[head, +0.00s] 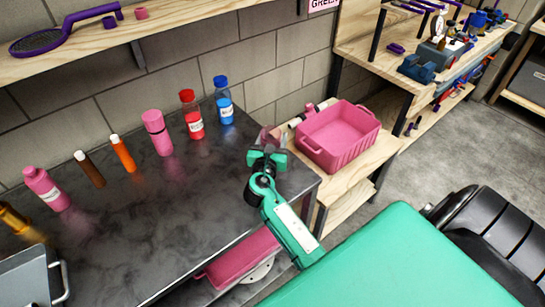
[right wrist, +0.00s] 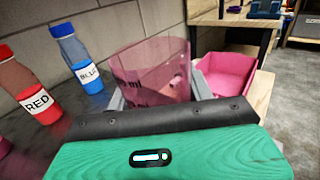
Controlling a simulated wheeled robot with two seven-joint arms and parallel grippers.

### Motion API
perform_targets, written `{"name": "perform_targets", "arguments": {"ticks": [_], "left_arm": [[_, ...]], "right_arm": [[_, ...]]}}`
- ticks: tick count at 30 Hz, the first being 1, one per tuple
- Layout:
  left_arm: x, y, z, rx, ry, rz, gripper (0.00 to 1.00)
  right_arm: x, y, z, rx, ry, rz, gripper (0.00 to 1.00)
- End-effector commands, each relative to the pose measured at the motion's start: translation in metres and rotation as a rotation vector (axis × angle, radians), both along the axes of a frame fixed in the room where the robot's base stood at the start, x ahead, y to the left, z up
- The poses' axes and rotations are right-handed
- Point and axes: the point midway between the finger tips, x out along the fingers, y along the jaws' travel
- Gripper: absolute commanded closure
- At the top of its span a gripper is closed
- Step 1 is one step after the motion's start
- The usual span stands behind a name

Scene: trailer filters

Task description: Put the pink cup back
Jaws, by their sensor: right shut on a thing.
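The pink cup (right wrist: 152,72) is see-through and sits between the fingers of my right gripper (right wrist: 158,98) in the right wrist view. In the head view, my right gripper (head: 268,152) is over the right end of the dark table, shut on the cup. Only a small part of the cup (head: 264,138) shows there behind the gripper. I cannot tell whether the cup touches the table. My left gripper is not in view.
Bottles stand along the wall on the dark table (head: 130,240), including a red one (head: 192,120) and a blue one (head: 224,105) left of the gripper. A pink crate (head: 340,135) stands on a wooden shelf to the right. The table's middle is clear.

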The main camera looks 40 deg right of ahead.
Motion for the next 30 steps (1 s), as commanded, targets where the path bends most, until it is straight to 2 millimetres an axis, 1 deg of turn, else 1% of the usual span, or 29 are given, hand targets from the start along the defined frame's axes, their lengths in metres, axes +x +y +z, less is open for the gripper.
{"name": "perform_targets", "arguments": {"ticks": [1, 3, 8, 15, 18, 25, 29, 30], "left_arm": [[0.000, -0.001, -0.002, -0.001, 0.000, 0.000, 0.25], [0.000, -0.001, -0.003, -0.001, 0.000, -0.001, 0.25], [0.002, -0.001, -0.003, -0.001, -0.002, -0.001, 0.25], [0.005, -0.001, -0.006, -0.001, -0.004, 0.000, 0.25], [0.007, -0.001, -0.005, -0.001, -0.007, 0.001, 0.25], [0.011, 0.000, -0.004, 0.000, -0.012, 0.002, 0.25], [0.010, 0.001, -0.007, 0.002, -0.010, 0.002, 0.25], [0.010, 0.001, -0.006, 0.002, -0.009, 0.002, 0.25]], "right_arm": [[0.000, 0.000, -0.012, -0.002, 0.004, 0.000, 0.75], [0.000, 0.000, -0.021, -0.001, 0.001, 0.001, 0.75], [0.000, 0.000, -0.033, -0.001, 0.001, 0.000, 0.75], [0.000, 0.000, -0.067, -0.001, 0.001, 0.000, 0.75], [0.000, 0.000, -0.072, -0.001, -0.001, 0.000, 0.75], [0.000, 0.000, -0.072, -0.001, -0.002, 0.000, 0.75], [0.000, 0.000, -0.076, 0.000, -0.001, 0.001, 0.75], [0.000, 0.000, -0.076, 0.000, -0.001, 0.001, 0.44]]}}
